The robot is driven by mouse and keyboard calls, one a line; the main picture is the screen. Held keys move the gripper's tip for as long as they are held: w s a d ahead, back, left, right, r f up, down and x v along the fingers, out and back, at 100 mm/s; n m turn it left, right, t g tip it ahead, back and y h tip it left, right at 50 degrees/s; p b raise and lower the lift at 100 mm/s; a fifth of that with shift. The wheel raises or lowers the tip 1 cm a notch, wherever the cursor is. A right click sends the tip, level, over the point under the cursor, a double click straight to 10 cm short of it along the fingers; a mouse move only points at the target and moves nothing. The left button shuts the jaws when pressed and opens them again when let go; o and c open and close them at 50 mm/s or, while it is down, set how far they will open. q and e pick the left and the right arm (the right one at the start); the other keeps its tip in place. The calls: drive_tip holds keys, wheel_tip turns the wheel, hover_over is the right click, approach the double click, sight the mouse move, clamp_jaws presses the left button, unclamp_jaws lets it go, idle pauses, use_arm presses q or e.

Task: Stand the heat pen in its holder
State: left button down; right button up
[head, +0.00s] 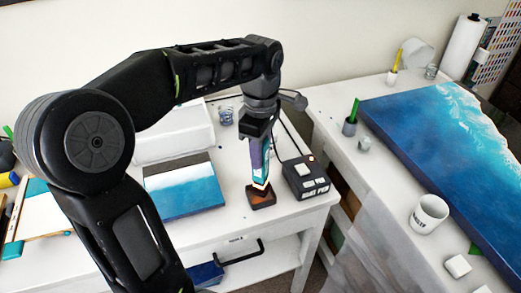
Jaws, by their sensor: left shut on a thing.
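My left gripper (257,138) points down over the white table and is shut on the heat pen (261,162). The pen looks dark with teal and purple sides, stands about upright, and has a bright orange glow at its lower end. The holder, a small dark block with an orange-brown top (261,199), sits directly below on the table near its right part. The pen's lower end is at or just above the holder; I cannot tell whether it is inside. My right gripper is not in view.
A dark control box (306,177) with light buttons and an orange lamp stands just right of the holder, with cables behind. A blue-and-white painted panel (185,186) lies left. A glass (226,116) stands behind. A second table at right holds a large blue panel (440,150) and a mug (428,215).

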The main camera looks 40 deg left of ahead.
use_arm(q)
drive_tip(key=shift+f+b, duration=0.7)
drive_tip(key=shift+f, duration=0.55)
drive_tip(key=c, duration=1)
unclamp_jaws()
wheel_tip(320, 180, up, 7)
drive_tip(key=p, duration=0.2)
drive_tip(key=shift+p, duration=0.3)
drive_tip(key=shift+r+p, duration=0.45)
drive_tip(key=shift+p, duration=0.05)
drive_tip(key=shift+d, duration=0.1)
